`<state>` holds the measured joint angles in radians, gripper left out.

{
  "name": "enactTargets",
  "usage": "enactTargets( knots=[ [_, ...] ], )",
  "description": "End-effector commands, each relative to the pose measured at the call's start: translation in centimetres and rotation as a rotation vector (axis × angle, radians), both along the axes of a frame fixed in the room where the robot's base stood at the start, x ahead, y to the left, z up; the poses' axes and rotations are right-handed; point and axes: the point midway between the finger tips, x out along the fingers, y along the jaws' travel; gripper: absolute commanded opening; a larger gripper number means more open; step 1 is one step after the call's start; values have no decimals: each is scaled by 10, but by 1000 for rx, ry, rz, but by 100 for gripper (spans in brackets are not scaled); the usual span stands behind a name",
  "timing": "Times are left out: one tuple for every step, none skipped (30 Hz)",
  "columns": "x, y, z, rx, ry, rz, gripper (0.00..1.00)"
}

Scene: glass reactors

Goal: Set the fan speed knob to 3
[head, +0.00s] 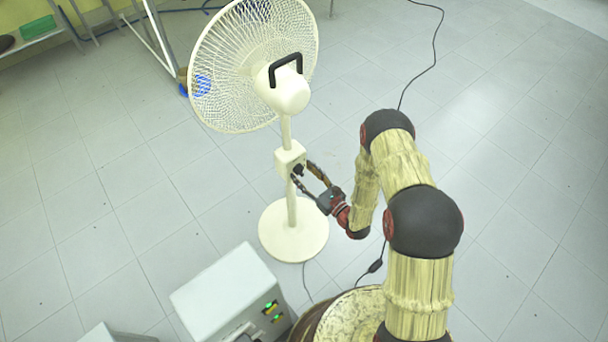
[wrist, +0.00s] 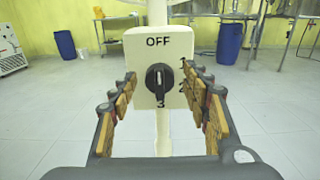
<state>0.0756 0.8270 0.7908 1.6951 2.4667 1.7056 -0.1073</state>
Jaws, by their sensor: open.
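The white pedestal fan stands on the floor in the head view, its control box (head: 289,160) on the pole below the fan head (head: 285,90). In the wrist view the box face (wrist: 146,50) reads OFF at top, 1 and 2 down the right side, 3 at the bottom. The black fan speed knob (wrist: 159,78) is in the middle, its grip bar upright, in line with OFF and 3. I cannot tell for sure which end is the pointer. My gripper (head: 304,172) is open, its fingers on either side of the knob and apart from it.
The fan's round base (head: 293,231) rests on the tiled floor. A grey box device (head: 228,290) with green lights stands at the lower left. A black cable (head: 424,75) runs over the floor behind my arm. Blue barrels (wrist: 66,45) stand far back.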

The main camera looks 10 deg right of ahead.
Motion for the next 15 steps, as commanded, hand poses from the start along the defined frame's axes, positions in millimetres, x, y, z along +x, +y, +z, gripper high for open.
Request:
enactTargets(
  knots=[
    [1, 1, 0, 0, 0, 0, 48],
    [1, 1, 0, 0, 0, 0, 48],
    [1, 1, 0, 0, 0, 0, 48],
    [1, 1, 0, 0, 0, 0, 48],
    [1, 1, 0, 0, 0, 0, 48],
    [1, 1, 0, 0, 0, 0, 48],
    [1, 1, 0, 0, 0, 0, 48],
    [1, 1, 0, 0, 0, 0, 46],
    [1, 1, 0, 0, 0, 0, 44],
    [1, 1, 0, 0, 0, 0, 42],
    [1, 1, 0, 0, 0, 0, 41],
    [1, 1, 0, 0, 0, 0, 38],
    [1, 1, 0, 0, 0, 0, 37],
    [1, 1, 0, 0, 0, 0, 35],
    [1, 1, 0, 0, 0, 0, 33]
  ],
)
